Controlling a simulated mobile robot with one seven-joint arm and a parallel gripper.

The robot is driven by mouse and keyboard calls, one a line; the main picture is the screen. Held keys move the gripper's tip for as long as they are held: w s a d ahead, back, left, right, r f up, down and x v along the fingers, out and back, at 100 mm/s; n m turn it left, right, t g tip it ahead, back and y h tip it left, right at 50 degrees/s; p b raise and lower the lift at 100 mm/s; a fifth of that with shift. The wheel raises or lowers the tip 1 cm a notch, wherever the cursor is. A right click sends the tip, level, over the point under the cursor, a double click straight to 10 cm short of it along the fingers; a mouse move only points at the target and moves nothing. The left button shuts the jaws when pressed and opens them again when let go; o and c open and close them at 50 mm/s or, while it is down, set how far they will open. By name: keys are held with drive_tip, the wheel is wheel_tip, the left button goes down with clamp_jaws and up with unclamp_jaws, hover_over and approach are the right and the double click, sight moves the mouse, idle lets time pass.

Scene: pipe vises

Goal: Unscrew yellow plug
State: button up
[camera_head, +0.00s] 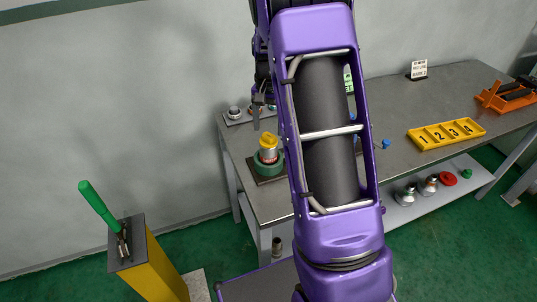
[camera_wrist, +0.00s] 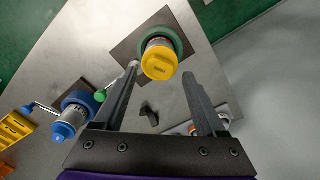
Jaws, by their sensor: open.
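The yellow plug (camera_head: 268,141) sits on top of a metal pipe held in a green round vise (camera_head: 267,168) on a dark plate at the table's near left. In the wrist view the yellow plug (camera_wrist: 160,62) shows beyond and between my fingers, with the green vise (camera_wrist: 182,42) behind it. My gripper (camera_head: 258,106) is open above the table, behind the plug in the head view. It also shows in the wrist view (camera_wrist: 160,75), with both fingers apart and nothing between them held. My arm hides part of the table.
A blue vise with a blue plug (camera_wrist: 66,127) stands left in the wrist view, near a yellow numbered tray (camera_head: 446,134). An orange tool (camera_head: 508,96) lies far right. A yellow post with a green-handled lever (camera_head: 100,205) stands left. Metal fittings (camera_head: 235,112) sit at the back edge.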

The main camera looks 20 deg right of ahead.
drive_tip(key=shift+m, duration=0.7)
drive_tip(key=shift+f, duration=0.1)
drive_tip(key=shift+f+b, duration=0.7)
drive_tip(key=shift+f, duration=0.35)
clamp_jaws()
drive_tip(key=n, duration=0.3)
drive_tip(key=shift+n, duration=0.3)
drive_tip(key=n, duration=0.4)
drive_tip(key=shift+r, duration=0.1)
drive_tip(key=n, duration=0.6)
drive_tip(key=shift+n+p, duration=0.35)
drive_tip(key=shift+n, duration=0.05)
